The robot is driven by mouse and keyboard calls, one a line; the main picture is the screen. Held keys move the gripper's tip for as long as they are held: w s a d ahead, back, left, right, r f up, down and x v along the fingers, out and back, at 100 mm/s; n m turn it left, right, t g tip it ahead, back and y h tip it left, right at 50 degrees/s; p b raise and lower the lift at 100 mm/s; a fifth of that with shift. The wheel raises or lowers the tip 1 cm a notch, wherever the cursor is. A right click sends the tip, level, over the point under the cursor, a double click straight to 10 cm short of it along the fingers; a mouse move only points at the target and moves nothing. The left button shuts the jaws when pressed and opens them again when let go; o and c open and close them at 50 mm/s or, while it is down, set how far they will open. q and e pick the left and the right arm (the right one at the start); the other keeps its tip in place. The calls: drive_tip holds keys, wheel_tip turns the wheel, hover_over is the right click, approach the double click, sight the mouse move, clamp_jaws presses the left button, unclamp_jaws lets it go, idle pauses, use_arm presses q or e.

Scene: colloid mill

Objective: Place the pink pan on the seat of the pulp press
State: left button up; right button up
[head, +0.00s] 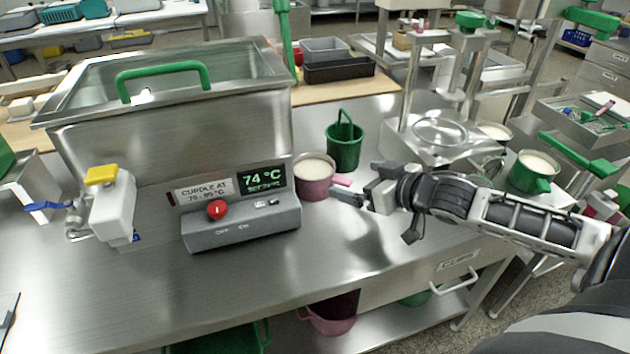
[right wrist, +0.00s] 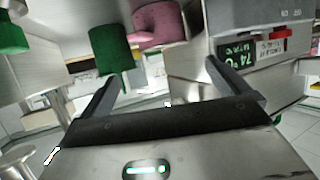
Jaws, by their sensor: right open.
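The pink pan (head: 314,187), filled with something pale, stands on the steel bench beside the control box. Its short handle points right, toward my right gripper (head: 348,197). In the right wrist view the pink pan (right wrist: 162,24) shows upside down beyond the fingers. My right gripper (right wrist: 163,78) is spread open and empty, close to the pan's handle side; I cannot tell whether it touches. What looks like the pulp press (head: 412,85) stands at the right, with a round steel seat (head: 440,131) in its base. My left gripper is out of view.
A green bucket (head: 344,146) stands just behind the pan. The control box (head: 240,222) reads 74 °C, with a big steel vat (head: 180,125) behind it. A green pot (head: 532,172) with pale contents stands right of the press. The front of the bench is clear.

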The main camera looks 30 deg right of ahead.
sight(323, 171)
drive_tip(key=x, duration=0.6)
drive_tip(key=shift+w+f+b, duration=0.1)
drive_tip(key=shift+w+b, duration=0.2)
drive_tip(key=shift+b, duration=0.1)
drive_tip(key=shift+a+x, duration=0.15)
drive_tip(key=shift+x, duration=1.15)
drive_tip(key=shift+a+x, duration=0.1)
drive_tip(key=shift+x, duration=1.25)
drive_tip(key=c, duration=1)
drive_tip(key=shift+c, duration=0.6)
